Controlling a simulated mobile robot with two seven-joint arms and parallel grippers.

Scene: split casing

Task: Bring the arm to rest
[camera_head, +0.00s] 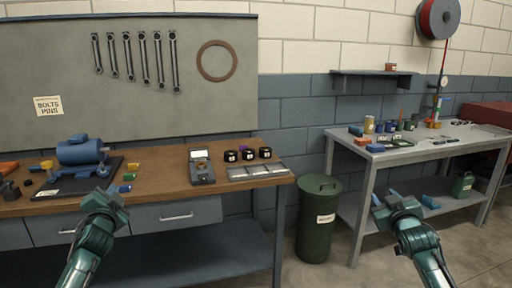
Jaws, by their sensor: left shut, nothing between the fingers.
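My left gripper (106,197) is in front of the wooden workbench, low in the picture, with its arm coming in from the lower left. It is shut with nothing in it, and it overlaps the bench's front edge in the view. My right gripper (385,200) is in front of the grey table at the right, with its arm coming in from the lower right. No held thing shows at it, but its fingers are too small to tell open from shut.
A blue casing (82,150) sits on a black mat (66,187) on the workbench (160,171). A meter (201,167), black cups and a grey tray (257,171) stand rightward. A green bin (318,225) stands between the workbench and the grey table (372,153). Floor beside the bin is clear.

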